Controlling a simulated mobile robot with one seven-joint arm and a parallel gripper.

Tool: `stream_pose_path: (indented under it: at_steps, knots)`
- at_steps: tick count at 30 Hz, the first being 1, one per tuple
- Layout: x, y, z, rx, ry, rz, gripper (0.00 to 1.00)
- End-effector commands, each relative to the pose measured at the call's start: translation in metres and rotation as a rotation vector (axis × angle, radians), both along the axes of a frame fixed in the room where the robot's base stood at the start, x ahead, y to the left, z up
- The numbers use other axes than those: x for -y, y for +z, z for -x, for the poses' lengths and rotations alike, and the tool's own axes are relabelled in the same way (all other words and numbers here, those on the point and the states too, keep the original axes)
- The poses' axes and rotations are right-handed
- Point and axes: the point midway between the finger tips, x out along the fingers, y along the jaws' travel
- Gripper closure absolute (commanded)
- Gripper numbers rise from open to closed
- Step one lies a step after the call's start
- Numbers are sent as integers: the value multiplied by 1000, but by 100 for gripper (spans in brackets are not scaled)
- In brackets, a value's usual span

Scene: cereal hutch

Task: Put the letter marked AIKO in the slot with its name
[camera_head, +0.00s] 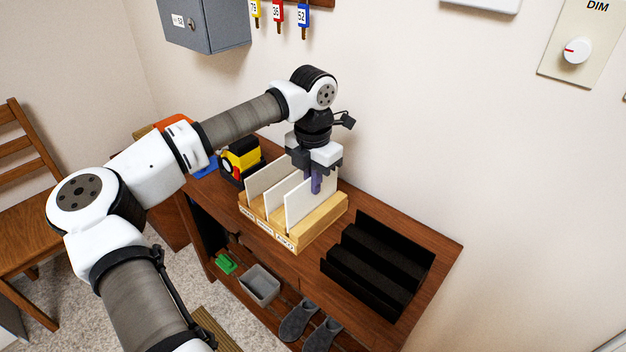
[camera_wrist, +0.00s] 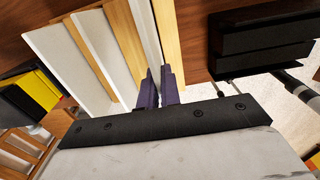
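A wooden slotted rack (camera_head: 318,226) stands on the brown hutch top with name labels along its front; they are too small to read surely. White letters stand upright in it: a left one (camera_head: 266,176), a middle one (camera_head: 275,196) and a right one (camera_head: 297,207). They also show in the wrist view (camera_wrist: 72,62). No name shows on the letters. My gripper (camera_head: 316,186) is over the right slot, pointing down. Its purple fingers (camera_wrist: 159,86) are close together, one on each side of the right letter (camera_wrist: 146,32), and appear shut on it near its top edge.
A black stepped tray (camera_head: 378,262) stands empty right of the rack. A yellow and black object (camera_head: 241,157) is close at the left. Grey slippers (camera_head: 300,320), a grey bin (camera_head: 259,285) and a green item (camera_head: 226,263) are below. The wall is close behind.

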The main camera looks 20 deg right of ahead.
Motion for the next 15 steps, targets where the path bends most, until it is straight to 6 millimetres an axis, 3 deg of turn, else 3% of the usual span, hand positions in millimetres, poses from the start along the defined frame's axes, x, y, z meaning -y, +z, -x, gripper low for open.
stream_pose_path:
  at_steps: [15]
  knots:
    - [0, -10, 0, 0, 0, 0, 100]
